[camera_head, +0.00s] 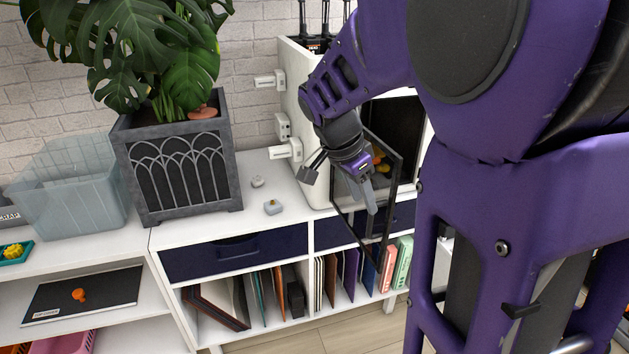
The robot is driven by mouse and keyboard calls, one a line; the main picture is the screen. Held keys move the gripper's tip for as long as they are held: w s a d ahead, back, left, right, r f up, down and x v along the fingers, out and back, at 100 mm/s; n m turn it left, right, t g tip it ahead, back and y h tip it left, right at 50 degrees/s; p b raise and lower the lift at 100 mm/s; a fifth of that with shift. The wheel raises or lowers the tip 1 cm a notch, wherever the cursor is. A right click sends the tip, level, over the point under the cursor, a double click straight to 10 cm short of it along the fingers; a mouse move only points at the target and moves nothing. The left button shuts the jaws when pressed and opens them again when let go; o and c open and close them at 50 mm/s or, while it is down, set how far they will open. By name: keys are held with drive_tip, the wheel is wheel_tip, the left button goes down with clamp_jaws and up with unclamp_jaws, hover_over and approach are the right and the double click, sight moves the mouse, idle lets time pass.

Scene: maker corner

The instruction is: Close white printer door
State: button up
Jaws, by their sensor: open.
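The white printer (296,66) stands on the white cabinet against the brick wall, partly hidden behind my arm. Its door (393,203), a clear panel with a thin dark frame, stands open and sticks out towards the camera past the cabinet front. The dark printer opening (403,122) shows behind the door. My gripper (339,186) is open and empty at the printer's front left corner. Its right finger overlaps the door panel in the picture; I cannot tell whether it touches. The door's hinge side is hard to make out.
A large plant in a grey pot (180,170) stands left of the printer. Two small grey parts (272,207) lie on the cabinet top (245,225) between them. White spool holders (287,150) jut from the printer's left side. Dark blue drawers (235,254) lie below.

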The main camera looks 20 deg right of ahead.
sight(369, 233)
drive_tip(key=b+x, duration=0.3)
drive_tip(key=x, duration=0.5)
drive_tip(key=shift+c, duration=0.3)
clamp_jaws()
idle(1.0)
